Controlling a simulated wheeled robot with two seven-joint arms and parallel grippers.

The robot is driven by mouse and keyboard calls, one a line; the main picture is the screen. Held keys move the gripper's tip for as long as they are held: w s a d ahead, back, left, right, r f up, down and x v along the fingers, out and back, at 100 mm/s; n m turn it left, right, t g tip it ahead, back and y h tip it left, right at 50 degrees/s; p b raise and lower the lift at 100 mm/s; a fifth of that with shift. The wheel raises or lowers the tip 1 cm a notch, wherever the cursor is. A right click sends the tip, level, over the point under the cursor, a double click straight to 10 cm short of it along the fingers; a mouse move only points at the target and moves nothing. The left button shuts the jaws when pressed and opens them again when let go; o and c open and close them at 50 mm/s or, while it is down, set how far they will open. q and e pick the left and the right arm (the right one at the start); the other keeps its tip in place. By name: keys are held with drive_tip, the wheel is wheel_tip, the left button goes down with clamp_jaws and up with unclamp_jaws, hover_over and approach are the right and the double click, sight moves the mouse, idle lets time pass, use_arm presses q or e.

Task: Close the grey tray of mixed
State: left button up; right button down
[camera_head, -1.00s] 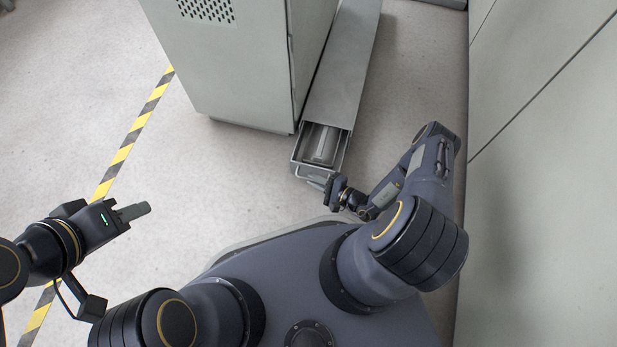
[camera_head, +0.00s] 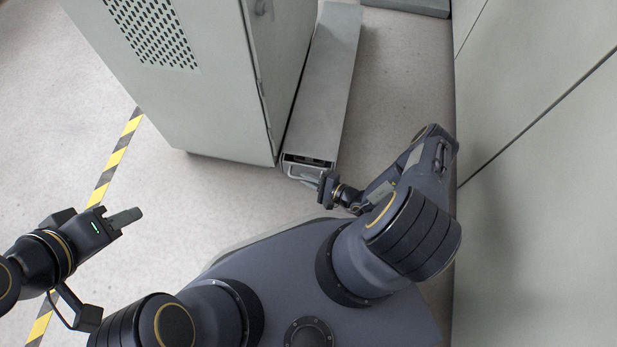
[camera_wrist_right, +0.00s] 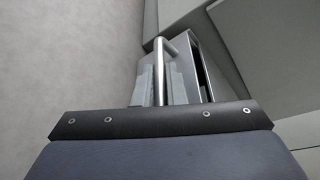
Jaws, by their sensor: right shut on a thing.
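The grey tray (camera_head: 298,167) sits at the near end of a long grey metal housing (camera_head: 325,85) in the head view. Only a short part of it shows outside the housing, with a narrow dark gap above its front. My right gripper (camera_head: 322,185) is at the front of the tray, shut on its bar handle. The handle (camera_wrist_right: 161,72) shows as a shiny metal bar in the right wrist view; the fingers' grip on it is largely hidden. My left gripper (camera_head: 126,217) is held over the floor at left, empty, its finger gap unclear.
A large grey cabinet (camera_head: 215,100) with a perforated vent stands directly left of the housing. A grey panelled wall (camera_head: 540,180) runs along the right. Yellow-black floor tape (camera_head: 115,160) lies at left. The floor between tape and cabinet is clear.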

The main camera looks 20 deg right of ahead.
drive_tip(key=shift+w+d, duration=0.25)
drive_tip(key=shift+d, duration=0.05)
drive_tip(key=c, duration=1.6)
unclamp_jaws()
drive_tip(key=shift+o, duration=0.5)
drive_tip(key=shift+a, duration=0.1)
drive_tip(key=p+v, duration=0.2)
drive_tip(key=v, duration=0.4)
drive_tip(key=shift+s+r, duration=0.15)
drive_tip(key=shift+s, duration=0.15)
drive_tip(key=shift+s+d+r+p, duration=0.1)
drive_tip(key=shift+s+d+p, duration=0.2)
drive_tip(key=shift+s+d, duration=0.15)
drive_tip(key=shift+s, duration=0.1)
